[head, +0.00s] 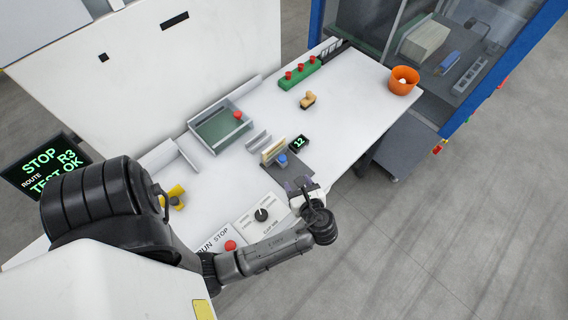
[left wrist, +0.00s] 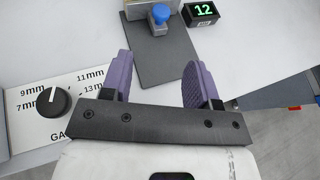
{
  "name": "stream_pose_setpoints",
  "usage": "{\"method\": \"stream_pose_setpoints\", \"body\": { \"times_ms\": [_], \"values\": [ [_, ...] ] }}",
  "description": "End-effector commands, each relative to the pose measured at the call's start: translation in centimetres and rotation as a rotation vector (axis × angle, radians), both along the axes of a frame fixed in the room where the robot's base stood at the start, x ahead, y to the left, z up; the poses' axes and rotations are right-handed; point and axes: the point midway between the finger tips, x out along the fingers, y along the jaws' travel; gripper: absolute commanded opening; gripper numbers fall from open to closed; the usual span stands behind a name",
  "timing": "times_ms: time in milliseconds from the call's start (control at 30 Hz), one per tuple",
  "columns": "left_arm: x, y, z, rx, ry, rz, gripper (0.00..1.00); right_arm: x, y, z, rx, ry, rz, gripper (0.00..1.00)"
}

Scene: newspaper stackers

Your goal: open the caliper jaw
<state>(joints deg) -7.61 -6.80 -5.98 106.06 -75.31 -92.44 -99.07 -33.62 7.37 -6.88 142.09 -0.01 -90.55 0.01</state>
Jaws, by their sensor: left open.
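The caliper stands on a dark grey plate (head: 296,168), with a blue knob (head: 282,160) and beige and grey upright blocks (head: 272,150) beside it. I cannot tell how far apart its jaws are. In the left wrist view the blue knob (left wrist: 160,14) and grey plate (left wrist: 165,55) are ahead of the fingers, and the jaws are mostly cut off. My left gripper (head: 296,185) is open and empty, with purple fingers at the near end of the plate, apart from the knob. Its fingers (left wrist: 158,70) are spread in the left wrist view. My right gripper is not in view.
A small display (head: 299,142) reading 12 stands beside the caliper. A panel with a black dial (head: 261,215) and a red button (head: 230,245) lie nearby. A green tray (head: 218,130), green block (head: 300,74) and orange bowl (head: 403,82) are farther back. The table right of the caliper is clear.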

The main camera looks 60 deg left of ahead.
Motion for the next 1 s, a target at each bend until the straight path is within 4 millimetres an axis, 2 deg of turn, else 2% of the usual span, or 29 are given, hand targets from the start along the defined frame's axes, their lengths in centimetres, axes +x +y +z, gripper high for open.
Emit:
{"method": "stream_pose_setpoints", "body": {
  "times_ms": [300,500,700,1000],
  "values": [
    [0.5,5.5,-2.2,0.001,-0.002,0.002,0.55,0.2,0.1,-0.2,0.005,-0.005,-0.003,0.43],
    [0.7,8.5,-3.5,0.0,-0.003,0.001,0.55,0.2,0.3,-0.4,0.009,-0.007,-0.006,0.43],
    [0.9,10.4,-4.3,-0.002,-0.003,0.001,0.55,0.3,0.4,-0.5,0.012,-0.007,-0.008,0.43],
    [0.9,11.3,-4.6,-0.004,-0.004,0.001,0.55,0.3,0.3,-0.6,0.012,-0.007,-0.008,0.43]
  ]
}}
